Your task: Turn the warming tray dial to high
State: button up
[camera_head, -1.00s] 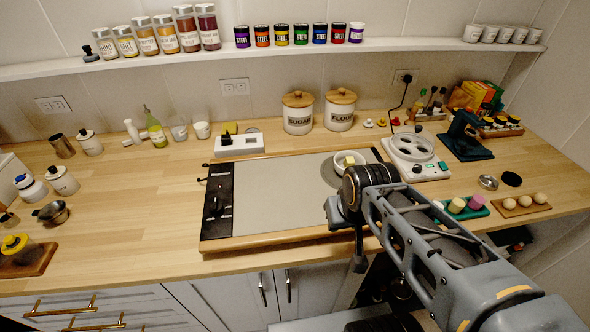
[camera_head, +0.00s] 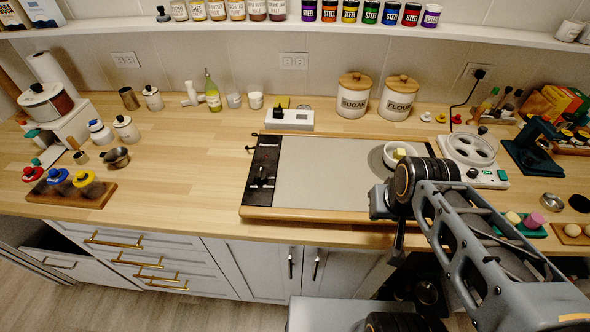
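The warming tray (camera_head: 330,178) lies flat on the wooden counter, with a grey plate, a wooden front edge and a black control panel (camera_head: 260,186) along its left side. The dial (camera_head: 262,181) is a dark knob on this panel; its pointer setting and markings are too small to read. A white bowl (camera_head: 390,158) with something yellow in it stands at the tray's right end. My arm reaches in from the lower right. Its wrist is in front of the tray's right part, right of the dial and well apart from it. My gripper's fingers cannot be made out.
A white switch box (camera_head: 290,121) stands behind the tray. Sugar (camera_head: 354,97) and flour (camera_head: 397,99) canisters stand at the back. A rack with coloured-lid jars (camera_head: 88,197) is at the left. The counter between the rack and tray is clear.

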aim_at(261, 177)
jog(key=k, duration=1)
jog(key=u, duration=1.9)
jog(key=i, duration=1.2)
jog(key=z, duration=1.5)
